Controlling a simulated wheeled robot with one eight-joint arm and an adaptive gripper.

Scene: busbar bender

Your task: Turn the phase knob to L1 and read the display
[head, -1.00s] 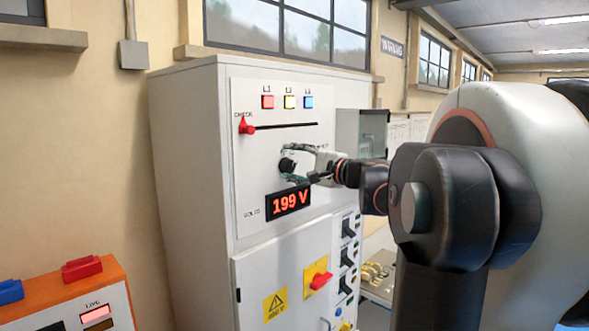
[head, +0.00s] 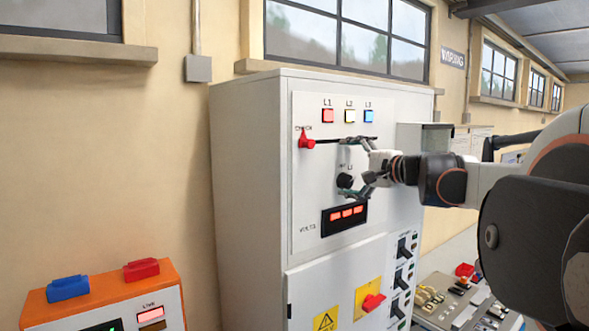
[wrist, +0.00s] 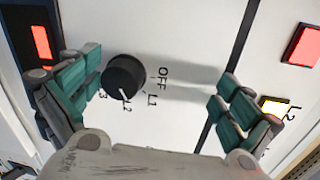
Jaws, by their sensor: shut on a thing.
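The black phase knob (head: 344,181) is on the white cabinet's front. In the wrist view its white mark on the knob (wrist: 123,76) points towards L2; OFF and L1 are printed to its right. My gripper (head: 357,167) is at the knob, one finger above and one below. In the wrist view my gripper (wrist: 160,88) has its left pad overlapping the knob's edge, while a gap shows between the knob and the right pad. The display (head: 344,215) below the knob is lit red, but its characters are unreadable; part of the display (wrist: 40,42) shows in the wrist view.
A red CHECK slider (head: 306,140) sits at the left end of a slot above the knob. Red, yellow and blue lamps (head: 348,116) are above it. A red handle on a yellow plate (head: 372,303) is lower down. An orange box (head: 105,282) stands at left.

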